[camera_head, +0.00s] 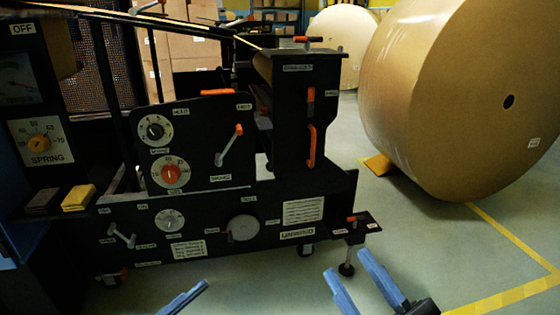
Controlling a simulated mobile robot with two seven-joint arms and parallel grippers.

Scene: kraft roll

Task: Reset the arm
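My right gripper (360,286) is at the bottom right of centre in the head view. Its two blue fingers are spread apart, with only floor visible between them. My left gripper (184,299) shows only as a blue finger at the bottom edge, left of centre. The rest of it is out of view, so its opening cannot be told. Both grippers are in front of the black unwind machine (262,198), with no visible contact.
A large kraft roll (465,95) stands on the floor at the right, with an orange wedge (379,166) by it. A dark panel with a spring dial (41,139) is at the left. Yellow floor lines (515,242) run at the right. Grey floor is clear between machine and roll.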

